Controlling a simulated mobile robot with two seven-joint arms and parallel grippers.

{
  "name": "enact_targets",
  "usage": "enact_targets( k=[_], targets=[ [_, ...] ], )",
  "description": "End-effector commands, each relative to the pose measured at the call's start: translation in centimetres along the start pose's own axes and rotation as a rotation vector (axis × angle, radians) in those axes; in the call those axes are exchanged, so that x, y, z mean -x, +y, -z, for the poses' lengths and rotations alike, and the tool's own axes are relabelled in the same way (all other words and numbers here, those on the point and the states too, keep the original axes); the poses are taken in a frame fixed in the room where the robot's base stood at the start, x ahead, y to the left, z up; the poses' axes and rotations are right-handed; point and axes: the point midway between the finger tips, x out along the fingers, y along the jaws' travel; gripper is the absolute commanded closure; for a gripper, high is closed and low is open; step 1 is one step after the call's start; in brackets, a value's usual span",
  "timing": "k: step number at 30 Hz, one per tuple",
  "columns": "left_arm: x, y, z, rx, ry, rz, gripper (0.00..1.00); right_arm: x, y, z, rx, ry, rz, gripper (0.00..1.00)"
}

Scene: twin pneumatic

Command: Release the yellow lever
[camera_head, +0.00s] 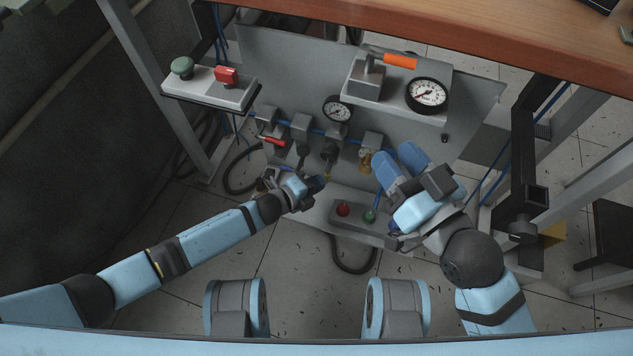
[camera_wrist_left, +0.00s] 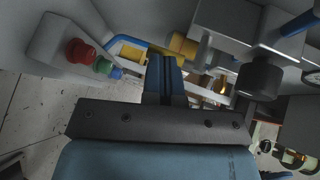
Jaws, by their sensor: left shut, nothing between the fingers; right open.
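My left gripper (camera_head: 320,184) is shut and empty, low in front of the grey pneumatic panel. Its closed fingers show in the left wrist view (camera_wrist_left: 165,62). A yellow part (camera_wrist_left: 183,45), seemingly the yellow lever, lies just beyond and to the right of the fingertips there. A second yellow piece (camera_wrist_left: 133,53) shows to their left. I cannot tell whether the fingers touch either one. In the head view the lever is mostly hidden near the left gripper. My right gripper (camera_head: 397,160) is open and empty, its blue fingers apart in front of the panel's right side.
A button box with a red button (camera_head: 343,209) and a green button (camera_head: 370,216) sits low on the panel. A red lever (camera_head: 273,142) is at left, an orange-handled lever (camera_head: 399,61) and gauge (camera_head: 427,95) above. A wooden tabletop (camera_head: 480,35) overhangs the panel.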

Motion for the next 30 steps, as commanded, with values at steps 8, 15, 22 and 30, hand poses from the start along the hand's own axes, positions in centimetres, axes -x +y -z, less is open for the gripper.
enact_targets(
  k=[8,15,22,30],
  targets=[
    [-0.1,0.2,0.2,0.041,0.013,0.027,1.00,0.0,0.1,-0.7,-0.001,-0.020,0.001,0.57],
    [-0.2,0.2,0.3,0.072,0.022,0.050,1.00,0.0,0.2,-1.2,-0.002,-0.036,0.003,0.57],
    [-0.3,0.3,0.4,0.109,0.034,0.075,1.00,0.1,0.3,-1.9,-0.001,-0.060,0.006,0.57],
    [-0.5,0.4,0.6,0.167,0.052,0.116,1.00,0.1,0.4,-2.8,-0.001,-0.085,0.009,0.57]
  ],
)
